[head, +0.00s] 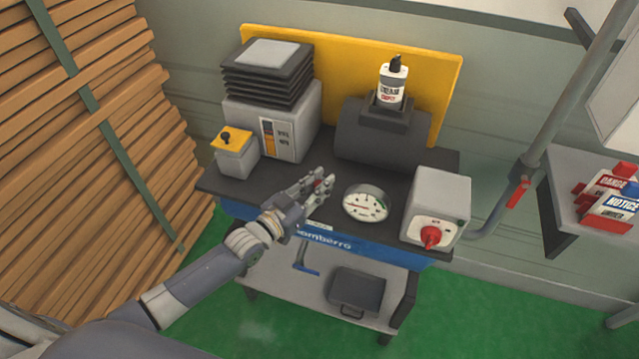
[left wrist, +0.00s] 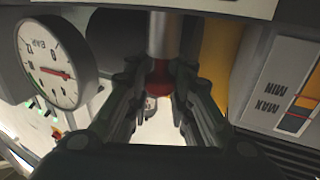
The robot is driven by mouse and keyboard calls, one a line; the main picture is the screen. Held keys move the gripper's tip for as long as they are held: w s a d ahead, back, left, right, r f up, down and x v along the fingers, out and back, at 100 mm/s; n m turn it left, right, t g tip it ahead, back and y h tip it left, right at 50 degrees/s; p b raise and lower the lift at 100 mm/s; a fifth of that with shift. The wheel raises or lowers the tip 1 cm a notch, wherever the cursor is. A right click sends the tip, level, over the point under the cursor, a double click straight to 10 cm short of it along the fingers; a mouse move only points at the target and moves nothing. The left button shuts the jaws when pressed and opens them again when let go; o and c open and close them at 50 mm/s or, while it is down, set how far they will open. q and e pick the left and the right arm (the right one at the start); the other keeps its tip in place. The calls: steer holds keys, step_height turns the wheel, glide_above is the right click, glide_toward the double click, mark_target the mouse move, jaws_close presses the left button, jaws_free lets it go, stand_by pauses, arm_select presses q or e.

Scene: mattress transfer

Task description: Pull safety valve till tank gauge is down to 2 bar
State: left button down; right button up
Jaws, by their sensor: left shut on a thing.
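My left gripper (head: 324,184) reaches over the front of the dark table top, left of the gauge. In the left wrist view its fingers (left wrist: 158,105) are shut around a red valve knob (left wrist: 160,76) on a metal stem (left wrist: 162,35). In the head view the fingers mostly hide the knob. The round white tank gauge (head: 366,203) stands just right of the gripper. It also shows in the left wrist view (left wrist: 52,62), marked BAR, with a red needle; its exact reading is too small to tell. My right gripper is out of view.
A grey box with a red rotary switch (head: 430,237) stands right of the gauge. Behind are a dark cylinder (head: 370,140), a labelled bottle (head: 392,88) and a bellows unit (head: 268,75). Stacked planks (head: 90,110) border the left; a wall pipe (head: 560,100) and shelf are right.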

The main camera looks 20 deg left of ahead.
arm_select(q)
steer(key=shift+r+p, duration=0.65)
steer(key=shift+r, duration=0.1)
steer(key=shift+f, duration=0.1)
steer(key=c, duration=1.5)
jaws_free()
steer(key=shift+o, duration=0.4)
steer(key=shift+s+a, duration=0.1)
steer(key=shift+s, duration=0.05)
steer(key=shift+s+a, duration=0.15)
steer(key=shift+s, duration=0.2)
steer(key=v, duration=1.1)
steer(key=shift+s+a, duration=0.1)
